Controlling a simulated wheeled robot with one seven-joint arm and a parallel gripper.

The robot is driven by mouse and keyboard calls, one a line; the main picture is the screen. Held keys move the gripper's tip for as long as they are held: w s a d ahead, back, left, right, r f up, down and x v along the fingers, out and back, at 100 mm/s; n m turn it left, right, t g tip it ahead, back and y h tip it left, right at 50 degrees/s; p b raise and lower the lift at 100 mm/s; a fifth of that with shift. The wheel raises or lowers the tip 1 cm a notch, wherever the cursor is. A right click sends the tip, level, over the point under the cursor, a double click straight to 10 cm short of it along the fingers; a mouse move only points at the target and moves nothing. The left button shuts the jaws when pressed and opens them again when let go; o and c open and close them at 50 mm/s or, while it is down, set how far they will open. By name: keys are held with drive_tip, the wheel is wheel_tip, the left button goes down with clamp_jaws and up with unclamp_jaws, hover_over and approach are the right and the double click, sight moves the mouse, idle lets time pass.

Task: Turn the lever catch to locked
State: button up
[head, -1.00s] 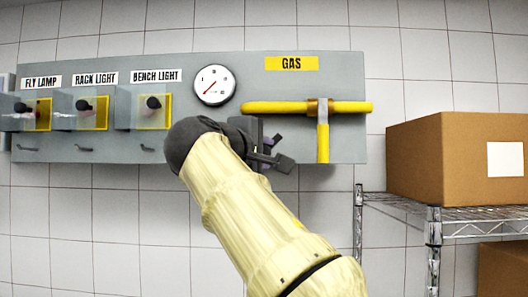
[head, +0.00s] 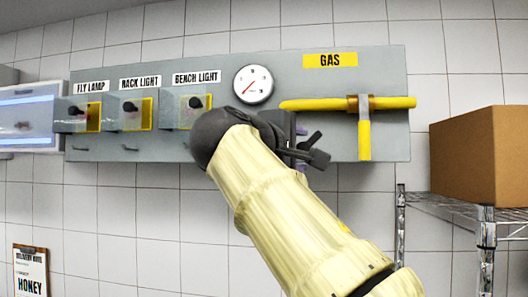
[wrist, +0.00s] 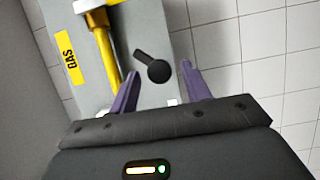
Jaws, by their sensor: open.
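The lever catch, a short dark handle with a rounded end (wrist: 150,64), is on the grey panel below the yellow gas pipe in the wrist view. In the head view a dark lever shape (head: 318,157) shows just right of my gripper, partly mixed with it. My gripper (wrist: 160,70) is open, with its two purple fingers apart. In the wrist view the lever appears in the gap between the fingertips, a little beyond them. I cannot tell whether a finger touches it. In the head view my arm hides most of the gripper. The locked mark is not visible.
The yellow gas pipe and handle (head: 365,135) are close to the gripper, under the GAS label (head: 330,60). A gauge (head: 253,84) and covered switches (head: 195,105) are to the left. A cardboard box (head: 480,155) sits on a wire shelf (head: 470,210) at right.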

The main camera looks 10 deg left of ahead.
drive_tip(key=b+v, duration=0.2)
drive_tip(key=v, duration=1.2)
drive_tip(key=w+a+f+n+g+y+b, duration=0.1)
drive_tip(key=w+f+n, duration=0.1)
drive_tip(key=w+f, duration=0.5)
drive_tip(key=w+a+f+n+g+y+b, duration=0.1)
drive_tip(key=w+f+y, duration=0.1)
drive_tip(key=w+f, duration=0.5)
drive_tip(key=w+d+f+m+g+y+b, duration=0.1)
drive_tip(key=d+f+g, duration=0.15)
drive_tip(key=f, duration=0.85)
drive_tip(key=w+d+f+g, duration=0.1)
drive_tip(key=d+f+g, duration=0.15)
drive_tip(key=f, duration=0.85)
drive_tip(key=s+d+f+m+g+y+b, duration=0.1)
drive_tip(key=s+d+f+m, duration=0.4)
drive_tip(key=f, duration=0.6)
drive_tip(key=s+d+f+m+g+y+b, duration=0.1)
drive_tip(key=s+d+f+m+g, duration=0.2)
drive_tip(key=f, duration=0.9)
drive_tip(key=s+d+f+m+g+y+b, duration=0.1)
drive_tip(key=s+d+f+m+g, duration=0.1)
drive_tip(key=s+d+f+m, duration=0.5)
drive_tip(key=s+d+f, duration=0.4)
drive_tip(key=f, duration=0.1)
drive_tip(key=shift+d+f+g+b, duration=0.2)
drive_tip(key=shift+g+b, duration=0.1)
drive_tip(key=shift+g, duration=0.1)
